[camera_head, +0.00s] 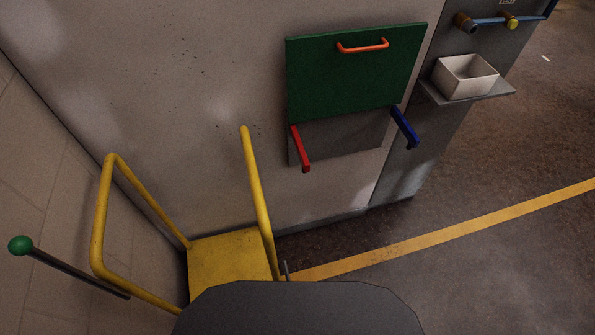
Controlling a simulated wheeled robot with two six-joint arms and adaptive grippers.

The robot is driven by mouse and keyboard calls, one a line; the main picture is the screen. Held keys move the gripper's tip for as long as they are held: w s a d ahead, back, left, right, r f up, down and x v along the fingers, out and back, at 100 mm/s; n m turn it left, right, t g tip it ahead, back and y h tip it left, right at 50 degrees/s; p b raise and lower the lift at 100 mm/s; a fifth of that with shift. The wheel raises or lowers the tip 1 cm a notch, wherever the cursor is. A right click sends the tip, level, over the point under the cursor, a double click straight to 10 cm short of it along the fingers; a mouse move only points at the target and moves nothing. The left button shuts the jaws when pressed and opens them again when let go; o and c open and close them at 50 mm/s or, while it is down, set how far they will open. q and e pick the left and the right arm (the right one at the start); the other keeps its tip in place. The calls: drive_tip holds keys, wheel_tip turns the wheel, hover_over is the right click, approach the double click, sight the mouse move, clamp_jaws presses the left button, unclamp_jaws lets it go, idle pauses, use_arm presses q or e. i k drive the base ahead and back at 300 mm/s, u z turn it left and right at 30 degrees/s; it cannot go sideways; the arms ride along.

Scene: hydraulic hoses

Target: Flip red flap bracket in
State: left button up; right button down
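The red flap bracket (300,149) sticks out from the wall below the left lower corner of the green flap (355,75). A matching blue bracket (405,128) sticks out below the flap's right lower corner. The green flap has an orange handle (363,46) near its top edge and stands up against the wall panel, above both brackets. A grey recess shows between the brackets. Neither of my grippers is in the head view, so whether they are open or shut is hidden.
A yellow railed step (230,262) stands at the lower left, beside a lever with a green knob (20,245). A white box (466,77) sits on a small shelf at the right, below a pipe with a yellow fitting (508,20). The floor at the right is clear, crossed by a yellow line (450,227).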

sight(305, 162)
drive_tip(key=k, duration=1.25)
drive_tip(key=u, duration=0.35)
drive_tip(key=i, duration=0.9)
drive_tip(key=u, duration=0.8)
